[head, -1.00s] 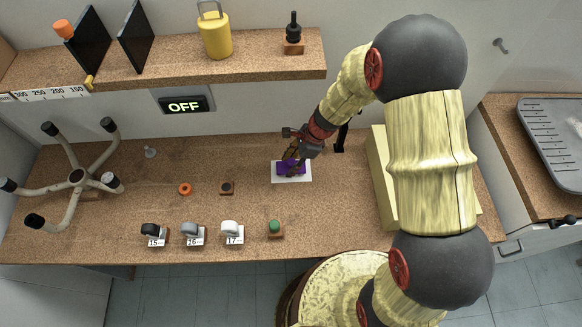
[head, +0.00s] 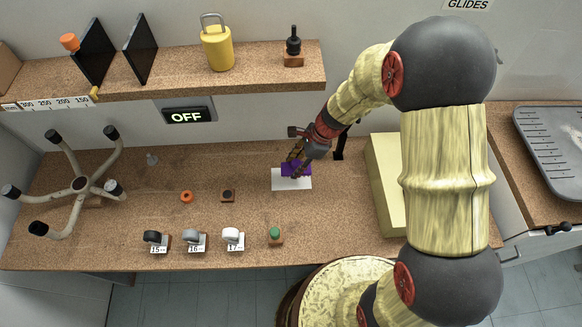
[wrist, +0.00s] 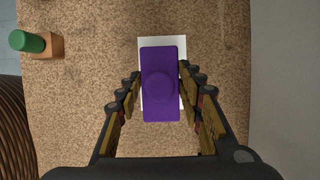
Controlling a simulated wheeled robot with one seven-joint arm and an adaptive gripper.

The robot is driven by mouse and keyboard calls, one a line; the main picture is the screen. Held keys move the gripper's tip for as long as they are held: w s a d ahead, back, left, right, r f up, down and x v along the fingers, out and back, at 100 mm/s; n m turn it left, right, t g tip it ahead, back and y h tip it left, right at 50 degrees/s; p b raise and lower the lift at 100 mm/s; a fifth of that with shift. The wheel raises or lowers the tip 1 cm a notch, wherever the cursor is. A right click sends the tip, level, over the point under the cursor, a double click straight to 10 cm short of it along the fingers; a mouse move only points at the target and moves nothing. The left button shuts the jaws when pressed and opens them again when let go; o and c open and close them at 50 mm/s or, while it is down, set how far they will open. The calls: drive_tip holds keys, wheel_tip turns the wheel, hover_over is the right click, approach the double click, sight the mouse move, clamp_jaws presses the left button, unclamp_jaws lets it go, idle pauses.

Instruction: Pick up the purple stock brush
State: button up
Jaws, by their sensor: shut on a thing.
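The purple stock brush (wrist: 161,88) is a rectangular block with a round raised knob in its middle. It shows between the two fingers of my gripper (wrist: 160,92) in the wrist view, and my gripper is shut on it. In the head view the brush (head: 289,169) is partly hidden by my gripper (head: 296,167). A white plate (head: 292,184) lies on the cork bench below the brush, and more of its front shows bare. The brush appears held a little above the plate, though the gap is hard to judge.
A five-legged chair base (head: 80,184) lies on the left of the bench. A pale yellow box (head: 384,185) stands right of my gripper. A shelf (head: 180,73) runs along the back.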

drive_tip(key=d+r, duration=0.2)
drive_tip(key=r, duration=0.1)
drive_tip(key=d+r+p, duration=0.1)
drive_tip(key=shift+s+d+r, duration=0.15)
drive_tip(key=shift+s+r, duration=0.1)
drive_tip(key=shift+s, duration=0.15)
drive_tip(key=s+d+r+p, duration=0.1)
drive_tip(key=s+d+r, duration=0.1)
drive_tip(key=d, duration=0.6)
drive_tip(key=shift+s+d+r, duration=0.25)
drive_tip(key=shift+s+r, duration=0.15)
drive_tip(key=shift+r, duration=0.35)
drive_tip(key=o, duration=0.7)
drive_tip(key=shift+c, duration=0.2)
drive_tip(key=c, duration=0.5)
